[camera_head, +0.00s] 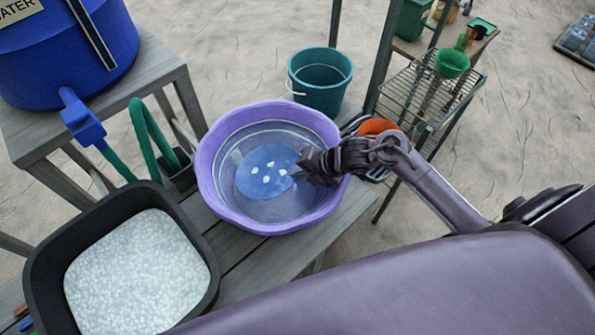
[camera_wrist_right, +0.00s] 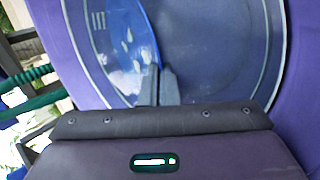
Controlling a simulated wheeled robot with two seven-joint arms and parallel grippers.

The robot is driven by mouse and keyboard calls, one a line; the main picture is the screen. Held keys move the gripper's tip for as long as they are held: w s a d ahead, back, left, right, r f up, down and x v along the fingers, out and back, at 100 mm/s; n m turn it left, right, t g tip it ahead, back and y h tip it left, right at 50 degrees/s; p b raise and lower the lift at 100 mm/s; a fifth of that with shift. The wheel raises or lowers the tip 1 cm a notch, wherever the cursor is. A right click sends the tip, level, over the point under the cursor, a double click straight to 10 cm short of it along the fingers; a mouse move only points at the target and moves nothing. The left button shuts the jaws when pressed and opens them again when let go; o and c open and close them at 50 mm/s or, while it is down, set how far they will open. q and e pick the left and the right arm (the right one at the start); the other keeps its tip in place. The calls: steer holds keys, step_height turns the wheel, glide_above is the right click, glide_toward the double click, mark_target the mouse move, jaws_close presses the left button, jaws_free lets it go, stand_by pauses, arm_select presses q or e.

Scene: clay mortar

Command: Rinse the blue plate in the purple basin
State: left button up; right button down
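The blue plate (camera_head: 262,176) lies inside the purple basin (camera_head: 208,160), with several white spots on its face. The basin seems to hold clear water, and I cannot tell exactly how deep the plate sits in it. My right gripper (camera_head: 308,166) reaches into the basin from the right, at the plate's right edge. In the right wrist view its two fingers (camera_wrist_right: 159,86) are close together on the rim of the plate (camera_wrist_right: 118,45), inside the basin (camera_wrist_right: 215,40). My left gripper is out of view.
A black tub (camera_head: 32,270) of pale, foamy-looking contents stands at the front left of the bench. A blue water barrel (camera_head: 50,60) with a green hose (camera_head: 150,135) is at the back left. A teal bucket (camera_head: 320,92) and wire rack (camera_head: 415,95) stand behind.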

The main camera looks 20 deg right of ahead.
steer(key=shift+s+d+f+g, duration=0.15)
steer(key=shift+s+f, duration=0.15)
steer(key=shift+f, duration=0.2)
steer(key=shift+s+d+f+g, duration=0.15)
steer(key=shift+s+f, duration=0.15)
steer(key=shift+f, duration=0.15)
steer(key=shift+w+d+r, duration=0.1)
steer(key=shift+w+r, duration=0.35)
stand_by(1.3)
steer(key=shift+r, duration=0.1)
